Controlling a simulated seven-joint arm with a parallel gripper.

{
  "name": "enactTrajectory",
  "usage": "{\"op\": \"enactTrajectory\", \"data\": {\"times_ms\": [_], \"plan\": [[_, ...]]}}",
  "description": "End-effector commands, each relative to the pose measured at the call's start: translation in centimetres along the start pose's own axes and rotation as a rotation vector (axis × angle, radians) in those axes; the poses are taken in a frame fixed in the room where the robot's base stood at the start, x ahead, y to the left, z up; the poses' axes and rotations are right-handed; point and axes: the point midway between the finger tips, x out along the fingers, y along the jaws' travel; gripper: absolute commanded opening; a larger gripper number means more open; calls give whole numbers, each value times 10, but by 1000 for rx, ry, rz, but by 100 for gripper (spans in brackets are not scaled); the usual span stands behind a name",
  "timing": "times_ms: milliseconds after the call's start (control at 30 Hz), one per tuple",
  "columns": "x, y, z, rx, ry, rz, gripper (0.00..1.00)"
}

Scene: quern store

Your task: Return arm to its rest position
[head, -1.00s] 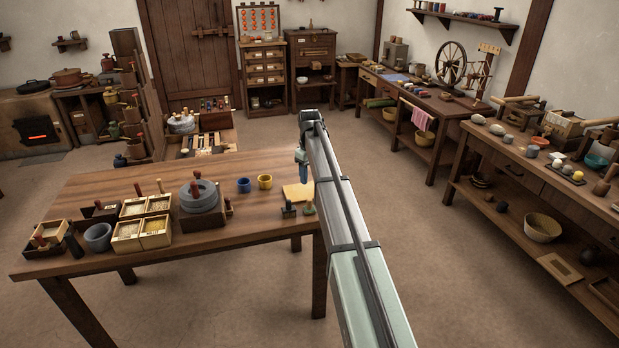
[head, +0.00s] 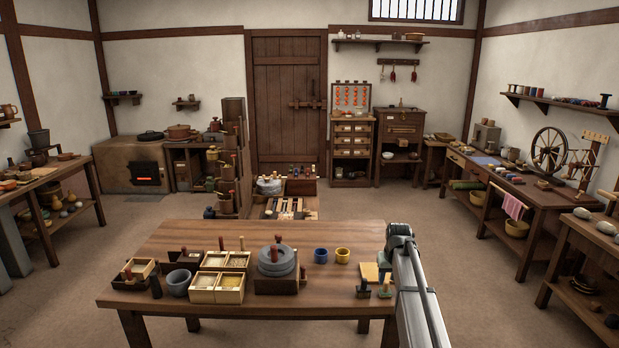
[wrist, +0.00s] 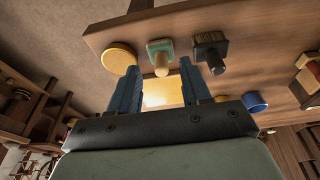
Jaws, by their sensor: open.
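My arm (head: 418,300) rises at the right edge of the wooden table (head: 190,240) in the head view. My gripper (wrist: 160,66) shows in the wrist view with two blue fingers spread apart and nothing between them. Beyond the fingers lies a yellow square (wrist: 160,93) on the table. A green-based piece with a pale knob (wrist: 161,57) and a dark brush-like piece (wrist: 209,52) stand just past the fingertips. In the head view the gripper is mostly hidden by the arm.
On the table are a grey quern (head: 277,262), grain boxes (head: 217,287), a grey bowl (head: 179,282), a blue cup (head: 321,255) and a yellow cup (head: 342,255). A side bench (head: 525,215) runs along the right. Floor between table and bench is open.

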Motion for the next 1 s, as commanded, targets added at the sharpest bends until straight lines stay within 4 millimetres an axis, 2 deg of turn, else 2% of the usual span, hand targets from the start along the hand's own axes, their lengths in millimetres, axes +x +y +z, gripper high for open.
{"op": "enactTrajectory", "data": {"times_ms": [33,167,300,500,800,1000], "plan": [[13,-3,21,12,-9,-1,48],[48,-10,63,42,-34,-3,48],[88,-18,114,64,-74,-6,48],[137,-31,190,76,-144,-10,48],[192,-49,306,64,-271,-16,48],[217,-59,384,51,-367,-20,48]]}}
